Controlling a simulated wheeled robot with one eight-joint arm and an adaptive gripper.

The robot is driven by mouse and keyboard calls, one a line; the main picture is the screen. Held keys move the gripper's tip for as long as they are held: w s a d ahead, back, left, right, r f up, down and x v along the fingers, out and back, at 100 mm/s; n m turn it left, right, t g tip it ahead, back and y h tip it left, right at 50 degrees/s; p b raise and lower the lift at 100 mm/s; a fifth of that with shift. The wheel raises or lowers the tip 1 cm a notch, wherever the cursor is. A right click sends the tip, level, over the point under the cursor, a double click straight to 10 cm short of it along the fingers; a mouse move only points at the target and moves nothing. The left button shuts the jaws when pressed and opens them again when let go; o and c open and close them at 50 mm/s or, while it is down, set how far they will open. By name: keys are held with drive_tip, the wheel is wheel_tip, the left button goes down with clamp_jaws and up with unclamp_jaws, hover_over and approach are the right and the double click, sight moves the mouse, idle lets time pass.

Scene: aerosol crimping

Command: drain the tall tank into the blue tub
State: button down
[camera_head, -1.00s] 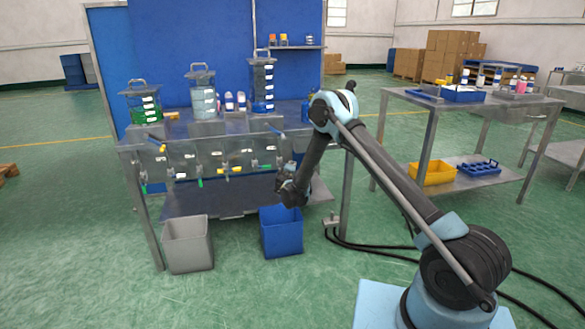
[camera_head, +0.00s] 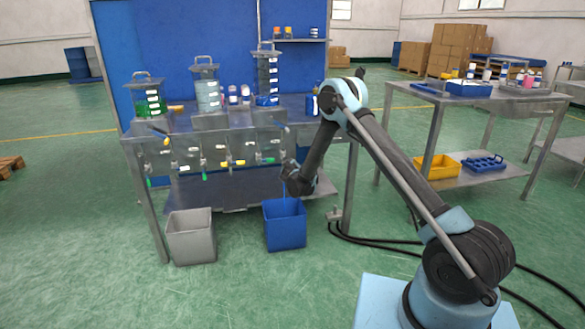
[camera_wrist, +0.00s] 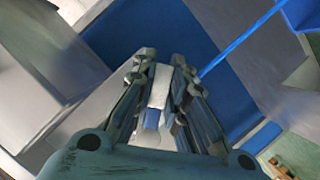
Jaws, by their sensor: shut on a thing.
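The tall tank (camera_head: 268,75) stands at the right of the tank row on the bench, with blue liquid low in it. The blue tub (camera_head: 285,226) stands on the floor below the bench's right part. A thin blue stream (camera_head: 284,192) falls into the tub; it also crosses the wrist view (camera_wrist: 238,42). My gripper (camera_head: 289,176) is beside the stream, above the tub. In the wrist view, its fingers (camera_wrist: 156,82) are shut on a pale piece with a blue part, which appears to be a valve handle (camera_wrist: 157,92). The arm's end hides the valve in the head view.
A grey tub (camera_head: 190,238) stands left of the blue tub. Two shorter tanks, one with green liquid (camera_head: 149,104) and one with pale liquid (camera_head: 207,94), share the bench (camera_head: 240,120). Other valve handles hang along its front. A side table (camera_head: 480,97) stands at right.

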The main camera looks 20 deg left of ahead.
drive_tip(key=shift+s, duration=0.1)
idle(0.3)
drive_tip(key=c, duration=1.6)
unclamp_jaws()
drive_tip(key=v, duration=1.2)
drive_tip(key=shift+f, duration=0.1)
